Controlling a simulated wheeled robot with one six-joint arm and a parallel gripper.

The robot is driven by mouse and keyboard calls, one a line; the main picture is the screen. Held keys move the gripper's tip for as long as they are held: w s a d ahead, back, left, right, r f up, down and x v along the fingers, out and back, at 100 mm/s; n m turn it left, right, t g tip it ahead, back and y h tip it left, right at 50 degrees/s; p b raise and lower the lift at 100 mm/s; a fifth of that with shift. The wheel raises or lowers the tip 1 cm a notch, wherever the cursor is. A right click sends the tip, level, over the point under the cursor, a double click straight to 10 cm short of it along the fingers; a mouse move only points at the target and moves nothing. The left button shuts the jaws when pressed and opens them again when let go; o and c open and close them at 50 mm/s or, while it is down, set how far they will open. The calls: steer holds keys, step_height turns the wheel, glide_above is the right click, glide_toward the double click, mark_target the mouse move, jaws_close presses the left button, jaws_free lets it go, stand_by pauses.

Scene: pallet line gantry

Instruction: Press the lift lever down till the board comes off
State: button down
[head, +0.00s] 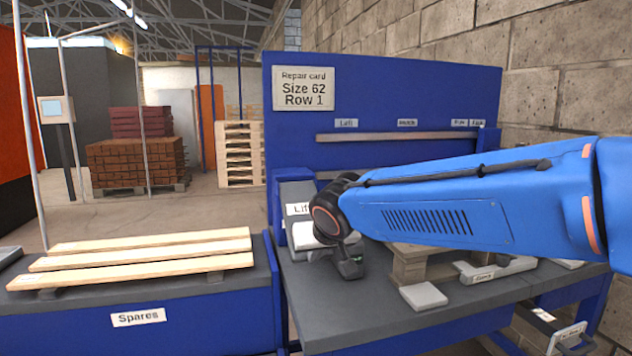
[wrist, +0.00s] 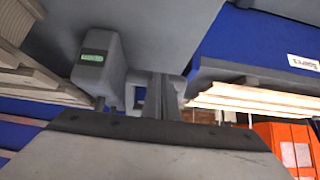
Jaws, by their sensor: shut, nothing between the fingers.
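The grey-topped blue lift unit (head: 297,190), its label partly hidden and reading "Lif", stands at the left end of the bench. A pale rounded part (head: 303,236) sits below the label, left of my gripper; I cannot tell whether it is the lever. My gripper (head: 350,268) is shut and empty, pointing down just above the bench top. It also shows in the wrist view (wrist: 165,100). A wooden pallet piece (head: 408,268) lies on the bench, partly hidden behind my arm; it shows at the left in the wrist view (wrist: 30,75). The board's attachment is hidden.
Pale planks (head: 140,258) lie on the "Spares" bench (head: 200,305) at left. A light block (head: 423,296) and a grey labelled piece (head: 497,269) lie on the work bench (head: 385,312). A blue panel (head: 420,95) with a repair card stands behind; a block wall is at right.

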steer(key=shift+w+a+f, duration=0.1)
steer(key=shift+w+f, duration=0.3)
steer(key=shift+f, duration=0.4)
steer(key=shift+w+a+f, duration=0.1)
steer(key=shift+w+f, duration=0.3)
steer(key=shift+f, duration=0.5)
